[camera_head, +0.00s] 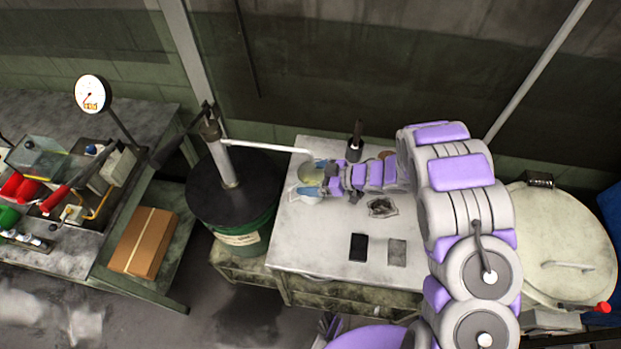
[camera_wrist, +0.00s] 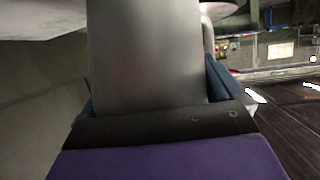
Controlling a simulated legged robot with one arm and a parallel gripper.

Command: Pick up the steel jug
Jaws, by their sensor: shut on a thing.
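The steel jug (camera_wrist: 148,60) fills the middle of the wrist view as a smooth grey metal body, with part of a handle at its right edge. My gripper (camera_wrist: 155,95) is shut on it, with blue finger pads showing on both sides. In the head view my gripper (camera_head: 312,181) is at the left part of the grey table, its blue fingers around the jug (camera_head: 312,173), which shows small and pale between them. I cannot tell whether the jug touches the table.
The grey table (camera_head: 320,245) holds a dark upright object (camera_head: 356,142), a black pad (camera_head: 358,247), a grey pad (camera_head: 397,252) and a crumpled cloth (camera_head: 381,207). A drum with a pump (camera_head: 235,190) stands left, its white spout reaching close to the jug. A large round lid (camera_head: 560,240) is right.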

